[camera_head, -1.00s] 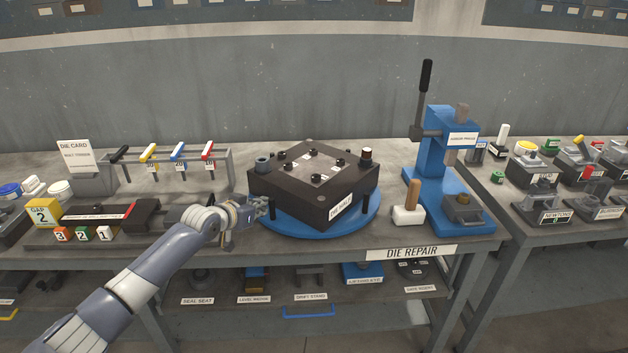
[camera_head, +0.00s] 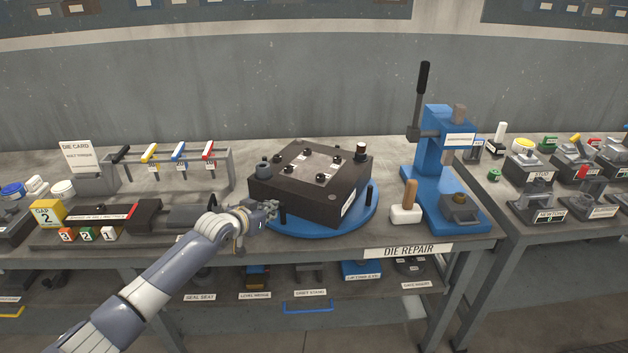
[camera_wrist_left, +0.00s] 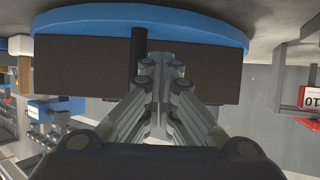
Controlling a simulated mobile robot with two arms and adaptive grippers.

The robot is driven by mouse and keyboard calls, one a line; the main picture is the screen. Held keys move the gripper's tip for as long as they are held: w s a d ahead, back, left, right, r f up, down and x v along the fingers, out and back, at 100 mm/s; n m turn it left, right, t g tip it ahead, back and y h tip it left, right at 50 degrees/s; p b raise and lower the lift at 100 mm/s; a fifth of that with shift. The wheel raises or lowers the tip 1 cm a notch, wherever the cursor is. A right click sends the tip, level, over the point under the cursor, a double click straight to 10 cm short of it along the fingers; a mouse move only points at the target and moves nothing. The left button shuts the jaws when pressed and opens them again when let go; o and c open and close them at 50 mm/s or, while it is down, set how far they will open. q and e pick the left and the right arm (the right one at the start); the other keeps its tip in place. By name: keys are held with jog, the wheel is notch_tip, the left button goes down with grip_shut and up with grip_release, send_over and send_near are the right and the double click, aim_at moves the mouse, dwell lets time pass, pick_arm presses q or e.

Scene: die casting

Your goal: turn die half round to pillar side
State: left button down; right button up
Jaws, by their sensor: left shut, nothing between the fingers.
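The dark die half (camera_head: 300,196) sits on the round blue turntable (camera_head: 318,230) in the middle of the bench. It is turned at an angle, with its labelled face (camera_head: 348,203) toward the front right. My left gripper (camera_head: 272,208) is shut at the turntable's left front, close to a black peg on the rim (camera_head: 282,214). In the left wrist view the shut fingertips (camera_wrist_left: 160,62) lie by the black peg (camera_wrist_left: 138,55) in front of the die half's dark side (camera_wrist_left: 80,68); I cannot tell if they touch. My right gripper is not in view.
A blue arbor press (camera_head: 436,150) and a mallet (camera_head: 407,205) stand right of the turntable. A rack with coloured handles (camera_head: 170,160) and numbered blocks (camera_head: 87,233) are at the left. The shelf below holds several labelled parts.

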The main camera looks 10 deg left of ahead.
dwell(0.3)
pick_arm(q)
jog(key=shift+s+d+f+p, duration=0.1)
jog(key=shift+s+d+p, duration=0.1)
jog(key=shift+d+p, duration=0.3)
jog(key=shift+s+d+p, duration=0.15)
jog(key=shift+d+p, duration=0.25)
jog(key=shift+d, duration=0.05)
jog(key=shift+s+d+p, duration=0.15)
jog(key=shift+d+p, duration=0.25)
jog(key=shift+d, duration=0.35)
jog(key=shift+s+d+p, duration=0.15)
jog(key=shift+d+p, duration=0.25)
jog(key=shift+d, duration=0.45)
jog(key=shift+w+d, duration=0.1)
jog(key=shift+d, duration=0.85)
jog(key=shift+w+d+p, duration=0.2)
jog(key=shift+d+p, duration=0.2)
jog(key=shift+d, duration=1.1)
